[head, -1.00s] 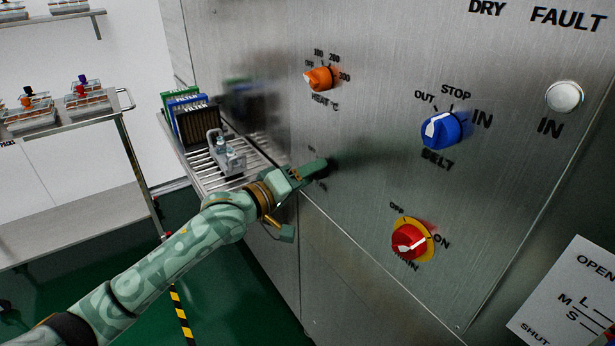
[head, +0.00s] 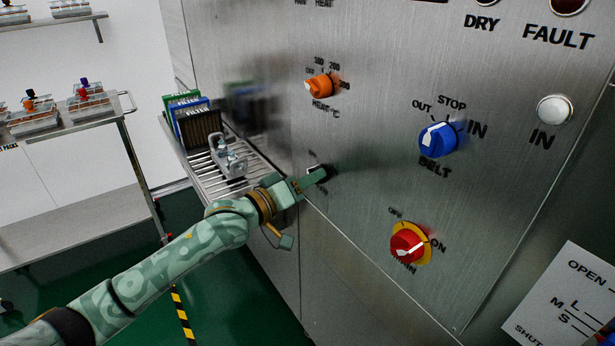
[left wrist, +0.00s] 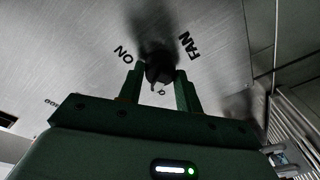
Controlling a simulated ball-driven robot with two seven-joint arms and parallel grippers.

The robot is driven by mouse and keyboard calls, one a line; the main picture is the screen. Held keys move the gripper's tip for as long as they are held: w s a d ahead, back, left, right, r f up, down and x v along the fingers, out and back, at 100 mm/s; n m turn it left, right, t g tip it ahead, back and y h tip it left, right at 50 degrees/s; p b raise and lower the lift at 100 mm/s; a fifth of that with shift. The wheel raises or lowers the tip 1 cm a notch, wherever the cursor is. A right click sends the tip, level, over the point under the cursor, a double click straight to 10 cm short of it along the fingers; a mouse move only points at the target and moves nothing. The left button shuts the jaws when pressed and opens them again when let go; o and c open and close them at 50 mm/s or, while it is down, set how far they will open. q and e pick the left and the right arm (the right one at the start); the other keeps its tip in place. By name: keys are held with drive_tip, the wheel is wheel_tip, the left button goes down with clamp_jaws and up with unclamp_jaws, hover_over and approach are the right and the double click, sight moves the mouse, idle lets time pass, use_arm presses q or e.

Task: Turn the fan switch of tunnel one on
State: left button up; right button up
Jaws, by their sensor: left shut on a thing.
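The fan switch (left wrist: 158,70) is a small black knob on the steel panel. In the left wrist view it sits between my left gripper's two fingers (left wrist: 159,90), with the labels FAN and ON around it. The exact way its pointer faces is too dark to tell. In the head view my left gripper (head: 318,176) is at the panel's left edge, below the orange heat knob, shut on the fan switch and covering most of it. My right gripper is not in view.
The panel also bears the orange heat knob (head: 320,86), the blue belt knob (head: 438,139), the red main switch (head: 408,243) and a white IN button (head: 555,110). A roller conveyor (head: 205,170) with filters lies left of the panel. A shelf cart (head: 75,215) stands further left.

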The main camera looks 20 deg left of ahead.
use_arm(q)
drive_tip(key=shift+f+m+g+h+p, duration=0.1)
drive_tip(key=shift+m+h+p, duration=0.4)
drive_tip(key=shift+m, duration=2.3)
drive_tip(key=shift+f+m+g+h+p, duration=0.1)
drive_tip(key=shift+m+h+p, duration=0.35)
drive_tip(key=shift+m, duration=2.35)
drive_tip(key=shift+m+g+h+p, duration=0.1)
drive_tip(key=shift+m+h+p, duration=0.4)
drive_tip(key=shift+m, duration=2.3)
drive_tip(key=o, duration=1)
drive_tip(key=shift+a, duration=0.1)
drive_tip(key=p+v, duration=0.2)
drive_tip(key=v, duration=1.4)
drive_tip(key=shift+s+r, duration=0.1)
drive_tip(key=shift+s, duration=0.05)
